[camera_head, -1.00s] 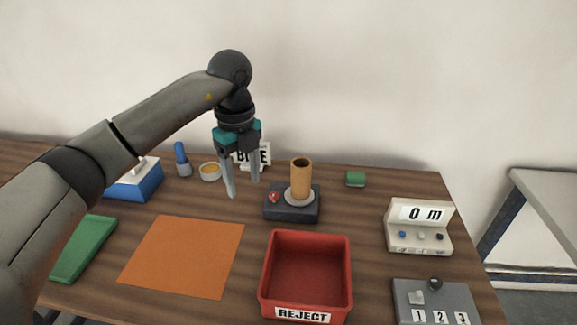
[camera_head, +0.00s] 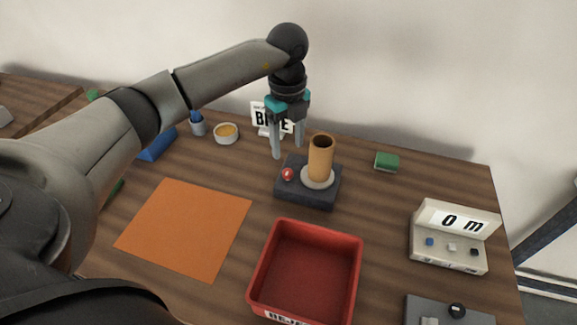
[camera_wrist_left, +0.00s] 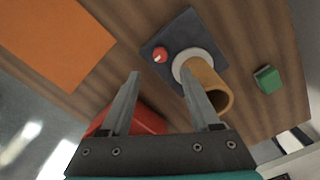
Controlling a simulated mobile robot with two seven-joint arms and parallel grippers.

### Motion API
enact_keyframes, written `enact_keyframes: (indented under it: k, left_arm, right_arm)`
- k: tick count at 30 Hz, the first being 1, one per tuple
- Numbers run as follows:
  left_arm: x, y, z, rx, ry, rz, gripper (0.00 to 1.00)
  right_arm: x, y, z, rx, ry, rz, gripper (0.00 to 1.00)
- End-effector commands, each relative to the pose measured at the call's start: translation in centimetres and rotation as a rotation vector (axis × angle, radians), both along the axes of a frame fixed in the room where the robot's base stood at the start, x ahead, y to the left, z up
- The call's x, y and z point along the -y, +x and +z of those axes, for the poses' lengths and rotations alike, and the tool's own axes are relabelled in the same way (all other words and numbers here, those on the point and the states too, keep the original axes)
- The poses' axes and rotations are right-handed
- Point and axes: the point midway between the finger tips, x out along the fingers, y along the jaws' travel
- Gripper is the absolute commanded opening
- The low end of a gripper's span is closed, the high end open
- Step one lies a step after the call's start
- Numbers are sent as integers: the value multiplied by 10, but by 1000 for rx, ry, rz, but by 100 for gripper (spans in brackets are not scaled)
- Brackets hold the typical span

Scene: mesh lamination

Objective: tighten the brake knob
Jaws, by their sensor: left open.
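The brake knob (camera_head: 288,174) is a small red knob on the left part of a dark base (camera_head: 309,198). A tan roll (camera_head: 320,158) stands upright on a pale round disc on the same base. My left gripper (camera_head: 288,154) is open and points down, above and behind the knob. In the left wrist view the red knob (camera_wrist_left: 160,55) lies beyond the two fingertips (camera_wrist_left: 160,74), between them and apart from both. The tan roll (camera_wrist_left: 205,78) is partly hidden behind the right finger there. My right gripper is not in view.
A red reject bin (camera_head: 257,262) stands in front of the base. An orange sheet (camera_head: 185,228) lies to the left. A counter box reading 0 m (camera_head: 448,250) is at the right. A white sign (camera_head: 262,117), a small bowl (camera_head: 226,140) and a green block (camera_head: 387,161) are behind.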

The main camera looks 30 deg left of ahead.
Motion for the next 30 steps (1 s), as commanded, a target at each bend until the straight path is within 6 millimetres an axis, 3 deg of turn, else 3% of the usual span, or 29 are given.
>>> enact_keyframes:
  k: [6, 12, 25, 30]
  left_arm:
    - [0, -1, -48, -4, 1, 1, 63]
    - [0, 0, -73, -1, 0, 0, 63]
    - [0, 0, -82, 0, 1, 0, 62]
    - [0, 0, -82, 0, 1, 0, 42]
  right_arm:
    - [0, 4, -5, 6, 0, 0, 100]
    - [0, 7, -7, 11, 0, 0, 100]
    - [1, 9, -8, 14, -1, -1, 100]
    - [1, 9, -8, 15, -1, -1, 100]
